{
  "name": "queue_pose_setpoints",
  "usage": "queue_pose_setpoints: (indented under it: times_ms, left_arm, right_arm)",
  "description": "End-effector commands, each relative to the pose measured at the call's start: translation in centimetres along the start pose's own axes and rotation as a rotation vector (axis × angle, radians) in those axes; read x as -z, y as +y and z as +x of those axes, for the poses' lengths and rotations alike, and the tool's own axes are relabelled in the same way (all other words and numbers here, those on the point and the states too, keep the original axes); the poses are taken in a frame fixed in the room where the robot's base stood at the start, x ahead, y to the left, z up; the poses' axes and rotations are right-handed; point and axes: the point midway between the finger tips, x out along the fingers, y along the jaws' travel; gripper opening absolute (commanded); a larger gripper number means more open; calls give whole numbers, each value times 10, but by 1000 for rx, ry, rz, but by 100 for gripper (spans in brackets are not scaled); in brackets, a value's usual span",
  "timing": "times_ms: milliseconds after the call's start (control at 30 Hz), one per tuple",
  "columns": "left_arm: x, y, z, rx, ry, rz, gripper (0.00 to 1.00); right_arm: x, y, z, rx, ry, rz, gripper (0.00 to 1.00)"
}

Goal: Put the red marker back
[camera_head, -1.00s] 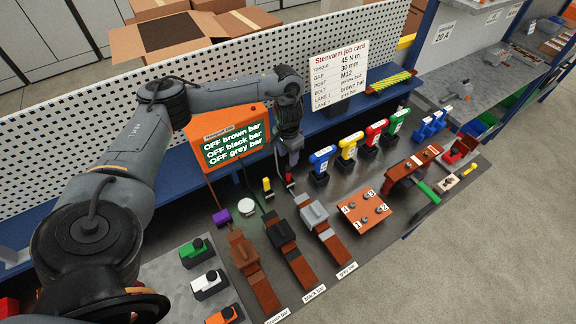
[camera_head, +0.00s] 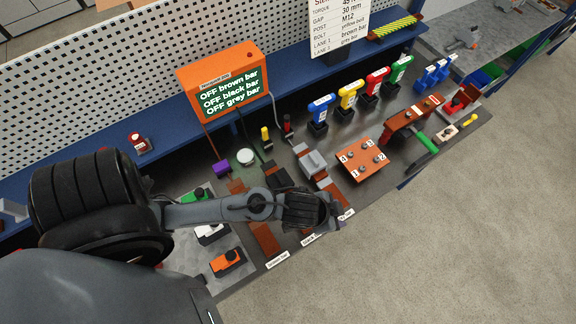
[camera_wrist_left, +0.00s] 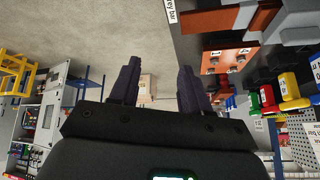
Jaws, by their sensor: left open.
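A small upright red-and-black piece (camera_head: 288,126), which looks like the red marker, stands on the dark bench below the orange display box, beside a similar yellow-and-black piece (camera_head: 266,138). I cannot tell exactly what supports its base. My left gripper (camera_head: 328,212) is over the front of the bench, near the bar labels, well in front of the red piece and apart from it. In the left wrist view its two dark fingers (camera_wrist_left: 160,85) are spread with nothing between them. My right gripper is not in view.
The orange display box (camera_head: 222,88) reads OFF for the brown, black and grey bars. Blue, yellow, red and green-handled tools (camera_head: 348,95) stand in a row to the right. A numbered brown block (camera_head: 363,157) lies before them. Open floor (camera_head: 450,240) lies at right.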

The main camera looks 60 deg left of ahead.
Motion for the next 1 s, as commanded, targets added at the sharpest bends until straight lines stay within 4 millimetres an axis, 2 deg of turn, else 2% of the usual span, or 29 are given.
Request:
queue_pose_setpoints:
  times_ms: [33,200,300,400,767,867,1000]
  left_arm:
    - [-20,-4,-12,9,-53,-53,47]
    - [-74,-21,-43,32,-208,-152,47]
    - [-94,-26,-56,32,-266,-186,47]
    - [-105,-28,-62,31,-296,-202,47]
    - [-107,-29,-65,30,-305,-203,47]
    - [-104,-29,-69,30,-304,-203,47]
    - [-92,-31,-86,30,-304,-203,47]
  right_arm:
    - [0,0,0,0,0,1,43]
    - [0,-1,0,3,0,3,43]
    - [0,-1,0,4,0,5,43]
    - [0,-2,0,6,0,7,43]
    - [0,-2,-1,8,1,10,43]
    - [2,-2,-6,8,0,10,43]
    - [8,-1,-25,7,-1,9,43]
